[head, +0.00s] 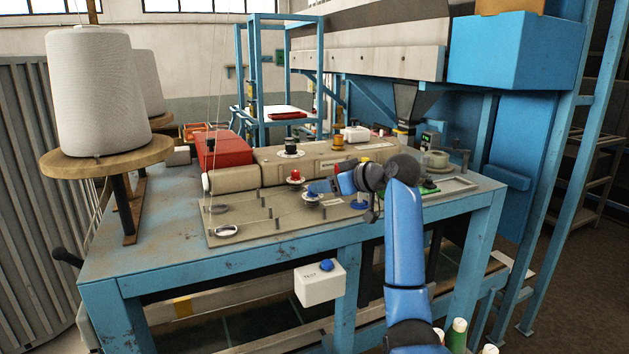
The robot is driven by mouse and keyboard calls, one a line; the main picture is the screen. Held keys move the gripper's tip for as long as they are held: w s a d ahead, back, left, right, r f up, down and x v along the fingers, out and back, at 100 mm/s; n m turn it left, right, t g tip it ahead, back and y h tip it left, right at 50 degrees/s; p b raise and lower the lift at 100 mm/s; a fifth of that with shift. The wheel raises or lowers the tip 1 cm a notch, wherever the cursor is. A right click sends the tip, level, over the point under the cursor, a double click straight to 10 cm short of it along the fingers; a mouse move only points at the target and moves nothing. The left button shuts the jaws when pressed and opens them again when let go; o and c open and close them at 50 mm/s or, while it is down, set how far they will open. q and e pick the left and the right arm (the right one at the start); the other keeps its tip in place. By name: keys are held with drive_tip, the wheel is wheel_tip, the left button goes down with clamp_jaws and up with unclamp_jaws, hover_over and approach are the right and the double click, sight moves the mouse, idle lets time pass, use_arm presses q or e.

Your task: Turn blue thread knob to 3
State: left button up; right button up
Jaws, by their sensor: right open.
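The blue thread knob (310,196) sits on a pale round dial on the machine's beige top plate, in the middle of the head view. My right gripper (315,188) is open, with its fingertips pointing left right at the knob. They partly cover it, and I cannot tell whether they touch it. The dial's numbers are too small to read, so the knob's setting is unclear. A red knob (295,175) stands on a similar dial just behind and to the left. My left gripper is not in view.
A black knob (291,147) and an amber knob (338,143) stand on the raised housing behind. Several thin posts rise from the plate (240,228). A large white thread cone (97,90) stands at left. A white box with a blue button (320,284) hangs in front.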

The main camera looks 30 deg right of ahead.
sight(316, 197)
drive_tip(key=p+x, duration=0.1)
drive_tip(key=x, duration=0.2)
drive_tip(key=shift+w+f, duration=0.1)
drive_tip(key=shift+w, duration=0.25)
drive_tip(key=shift+w+d+f+p, duration=0.2)
drive_tip(key=shift+w+f+p, duration=0.15)
drive_tip(key=shift+p, duration=0.1)
drive_tip(key=shift+w, duration=0.1)
drive_tip(key=shift+w+a, duration=0.1)
drive_tip(key=shift+a, duration=0.25)
drive_tip(key=shift+d, duration=0.15)
clamp_jaws()
